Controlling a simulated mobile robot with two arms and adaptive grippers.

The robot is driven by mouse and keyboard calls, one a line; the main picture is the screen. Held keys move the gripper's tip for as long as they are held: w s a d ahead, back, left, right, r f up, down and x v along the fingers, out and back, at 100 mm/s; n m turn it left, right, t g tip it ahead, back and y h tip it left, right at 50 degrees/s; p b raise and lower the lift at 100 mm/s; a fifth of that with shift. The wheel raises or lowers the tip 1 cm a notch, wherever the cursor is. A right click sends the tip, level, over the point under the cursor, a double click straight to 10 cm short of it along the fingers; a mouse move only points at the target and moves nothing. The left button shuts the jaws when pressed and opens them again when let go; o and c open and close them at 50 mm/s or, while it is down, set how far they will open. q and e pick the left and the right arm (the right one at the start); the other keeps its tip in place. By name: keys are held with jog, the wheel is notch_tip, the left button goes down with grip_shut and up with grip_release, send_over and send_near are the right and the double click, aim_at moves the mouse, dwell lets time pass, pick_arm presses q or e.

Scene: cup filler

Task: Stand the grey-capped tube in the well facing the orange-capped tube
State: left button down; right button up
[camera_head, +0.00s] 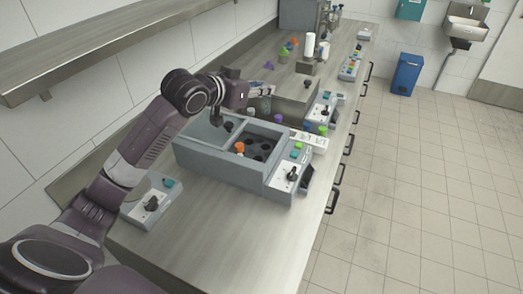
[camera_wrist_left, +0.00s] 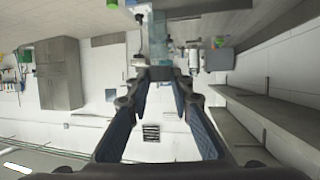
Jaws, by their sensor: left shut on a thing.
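My left gripper (camera_head: 262,89) reaches out level above the bench, beyond the grey box. It is shut on the grey-capped tube (camera_head: 261,104), a pale see-through tube that hangs below the fingers. In the left wrist view the tube (camera_wrist_left: 158,40) extends up from the fingertips (camera_wrist_left: 160,75) in the inverted picture; its cap is mostly hidden by the fingers. The orange-capped tube (camera_head: 239,147) stands in the dark round holder (camera_head: 256,151) with several wells inside the box. My right gripper is not in view.
The open grey box (camera_head: 220,168) has raised walls around the wells and a control panel (camera_head: 285,176) on its right. Several coloured caps stand in a white rack (camera_head: 318,142) to the right. Another device (camera_head: 150,203) stands at front left. The near bench (camera_head: 225,225) is clear.

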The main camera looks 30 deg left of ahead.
pick_arm(q)
jog(key=f, duration=0.7)
jog(key=f+p, duration=0.1)
jog(key=f, duration=0.5)
jog(key=shift+s+d+f, duration=0.1)
jog(key=shift+s+f, duration=0.1)
jog(key=shift+f, duration=0.35)
notch_tip(320, 180, down, 4)
jog(key=shift+r+p, duration=0.25)
jog(key=shift+p, duration=0.1)
jog(key=shift+f, duration=0.45)
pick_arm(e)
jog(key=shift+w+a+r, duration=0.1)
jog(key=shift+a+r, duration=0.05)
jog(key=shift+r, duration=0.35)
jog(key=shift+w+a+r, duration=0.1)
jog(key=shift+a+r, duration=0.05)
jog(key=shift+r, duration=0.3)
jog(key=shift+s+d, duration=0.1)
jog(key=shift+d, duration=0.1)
pick_arm(q)
jog(key=c, duration=1.7)
grip_release()
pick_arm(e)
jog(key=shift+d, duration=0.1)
